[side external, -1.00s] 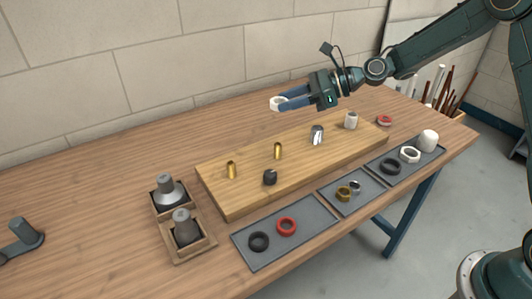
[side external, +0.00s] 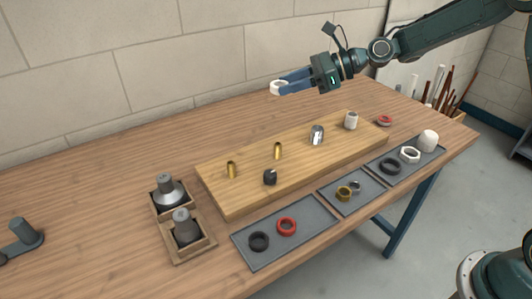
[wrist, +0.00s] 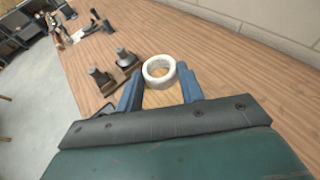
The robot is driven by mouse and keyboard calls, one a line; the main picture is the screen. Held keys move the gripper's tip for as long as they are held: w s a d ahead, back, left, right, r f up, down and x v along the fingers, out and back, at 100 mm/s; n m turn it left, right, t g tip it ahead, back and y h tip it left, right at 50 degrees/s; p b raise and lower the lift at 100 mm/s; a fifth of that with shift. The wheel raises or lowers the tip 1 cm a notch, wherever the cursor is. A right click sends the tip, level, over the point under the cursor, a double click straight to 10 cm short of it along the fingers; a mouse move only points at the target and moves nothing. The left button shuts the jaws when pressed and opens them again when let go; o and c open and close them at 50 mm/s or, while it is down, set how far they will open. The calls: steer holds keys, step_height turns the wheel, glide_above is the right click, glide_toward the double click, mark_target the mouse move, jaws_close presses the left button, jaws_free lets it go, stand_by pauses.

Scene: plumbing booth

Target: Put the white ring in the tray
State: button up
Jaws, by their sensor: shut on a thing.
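The white ring (wrist: 159,70) is held between the blue fingertips of my gripper (wrist: 160,80) in the wrist view. In the side view my gripper (side external: 284,85) is shut on the white ring (side external: 276,88), high above the back of the table, behind the wooden board. The grey tray has a left section (side external: 312,232) with a black ring and a red ring, a middle section (side external: 338,204) with a brass ring and a small silver ring, and a right section (side external: 376,178) with a black ring, a white hex nut and a white cap.
A wooden board (side external: 235,200) carries upright brass, black, chrome and white fittings. A red and white ring (side external: 384,120) lies behind its right end. Two grey fittings stand in wooden holders (side external: 195,247) at the left. The table's left part is mostly clear.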

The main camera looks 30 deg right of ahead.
steer(key=shift+d+f, duration=0.1)
steer(key=s+d+f+m+t+h, duration=0.5)
steer(key=s+d+f+m+h, duration=0.1)
steer(key=d, duration=0.3)
steer(key=shift+s+d+f+m+h, duration=0.35)
steer(key=shift+s+m+h, duration=0.25)
steer(key=shift+s+m, duration=0.25)
steer(key=shift+a, duration=0.1)
